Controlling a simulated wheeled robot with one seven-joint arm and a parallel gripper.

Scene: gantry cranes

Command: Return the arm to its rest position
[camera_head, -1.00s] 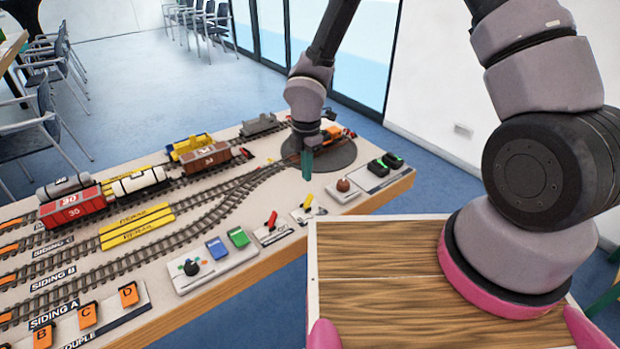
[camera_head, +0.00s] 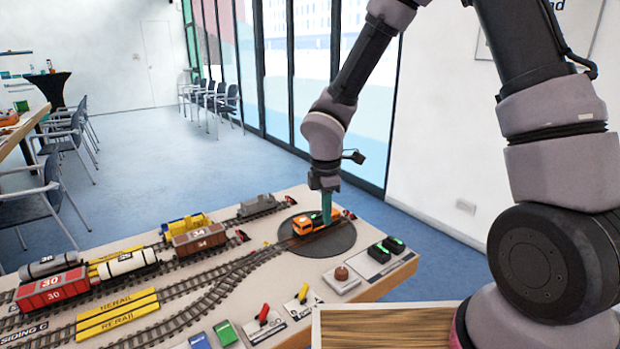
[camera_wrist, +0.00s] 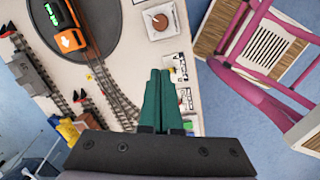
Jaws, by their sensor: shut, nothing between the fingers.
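My gripper (camera_head: 326,207) hangs from my arm above the model railway table, in front of the orange locomotive as seen in the head view. Its teal fingers are together and empty; they also show in the wrist view (camera_wrist: 158,100). The orange locomotive (camera_head: 304,226) stands on the dark round turntable (camera_head: 335,243), and both show at the upper left of the wrist view. In the wrist view the fingers are apart from the locomotive and lie over the table's control edge. My arm is bent, with its upper links raised at the right of the head view.
The table carries a red wagon (camera_head: 52,289), a white tank wagon (camera_head: 128,262), a brown wagon (camera_head: 199,240) and yellow rerail ramps (camera_head: 117,313). Red (camera_head: 264,313) and yellow (camera_head: 303,292) levers and green-lit switches (camera_head: 393,244) line the near edge. Chairs (camera_head: 45,203) stand behind; the floor between is clear.

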